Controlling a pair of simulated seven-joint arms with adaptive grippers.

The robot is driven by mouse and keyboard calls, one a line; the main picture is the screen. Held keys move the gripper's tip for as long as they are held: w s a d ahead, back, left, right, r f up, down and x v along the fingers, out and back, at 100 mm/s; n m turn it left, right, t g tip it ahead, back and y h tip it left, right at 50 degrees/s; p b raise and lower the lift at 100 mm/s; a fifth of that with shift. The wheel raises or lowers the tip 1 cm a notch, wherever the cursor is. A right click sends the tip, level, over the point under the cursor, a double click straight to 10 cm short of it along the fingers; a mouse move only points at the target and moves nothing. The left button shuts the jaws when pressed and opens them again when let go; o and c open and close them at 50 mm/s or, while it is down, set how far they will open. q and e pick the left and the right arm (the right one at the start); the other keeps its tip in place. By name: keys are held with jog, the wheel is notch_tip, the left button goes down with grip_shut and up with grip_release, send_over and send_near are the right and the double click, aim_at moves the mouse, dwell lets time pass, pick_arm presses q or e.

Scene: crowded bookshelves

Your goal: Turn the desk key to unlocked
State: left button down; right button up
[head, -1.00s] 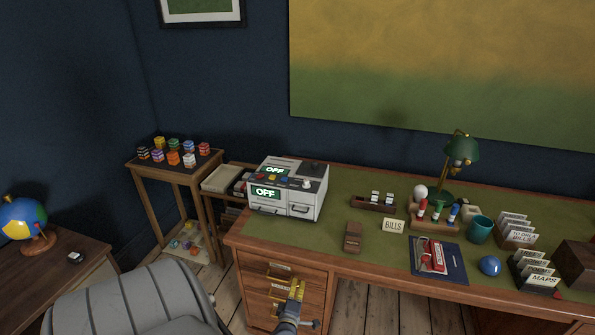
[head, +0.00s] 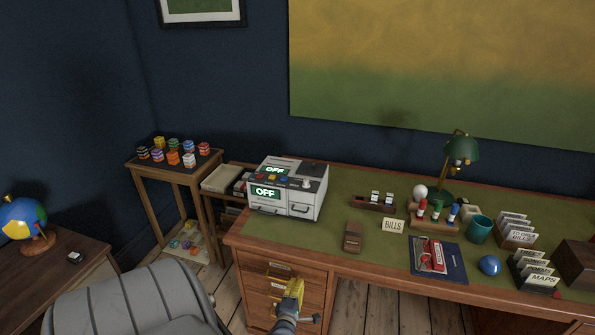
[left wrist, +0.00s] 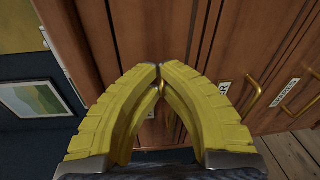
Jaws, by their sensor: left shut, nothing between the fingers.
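The wooden desk (head: 250,243) has a drawer stack at its left end, with brass pulls and small labels. My left gripper (head: 297,284), with yellow fingers, is in front of these drawers. In the left wrist view the gripper (left wrist: 160,72) has its fingertips together before the brown wooden front. A small brassy piece shows in the gap just behind the tips; I cannot tell if it is the key. I cannot make out the key or its lock position in the head view, where the gripper covers part of the drawer fronts. My right gripper is not in view.
A grey padded chair (head: 130,300) stands left of the drawers. A white device reading OFF (head: 268,192) sits on the desktop. Brass drawer pulls (left wrist: 255,94) are close right of the fingers in the left wrist view. Floorboards show below the desk.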

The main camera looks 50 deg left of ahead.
pick_arm(q)
jog(key=shift+f, duration=0.1)
jog(key=c, duration=1.6)
grip_release()
jog(key=shift+s+d, duration=0.1)
jog(key=shift+s, duration=0.05)
jog(key=v, duration=1.1)
jog(key=shift+s+d, duration=0.2)
jog(key=shift+s, duration=0.15)
